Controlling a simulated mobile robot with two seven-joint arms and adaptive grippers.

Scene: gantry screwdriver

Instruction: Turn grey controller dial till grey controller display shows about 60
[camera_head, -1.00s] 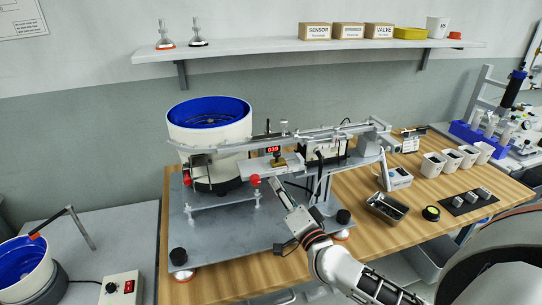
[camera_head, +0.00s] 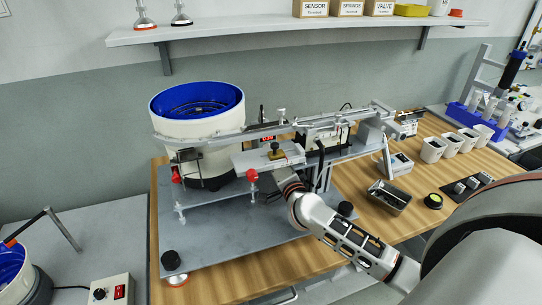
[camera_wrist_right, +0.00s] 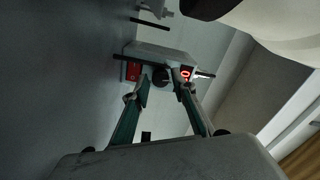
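In the right wrist view a grey controller box (camera_wrist_right: 152,56) has a red switch at one end, a black round dial (camera_wrist_right: 161,77) in its middle and a lit red display (camera_wrist_right: 186,74) on the other side. The display seems to show a 0; other digits are not legible. My right gripper (camera_wrist_right: 161,79) is open, with its two fingers on either side of the dial. Whether they touch it I cannot tell. In the head view my right arm reaches to the gantry, where its fingers are hidden. My left gripper is not in view.
Another controller (camera_head: 109,292) with a red display is at bottom left. A metal tray (camera_head: 389,196) and white cups are at right.

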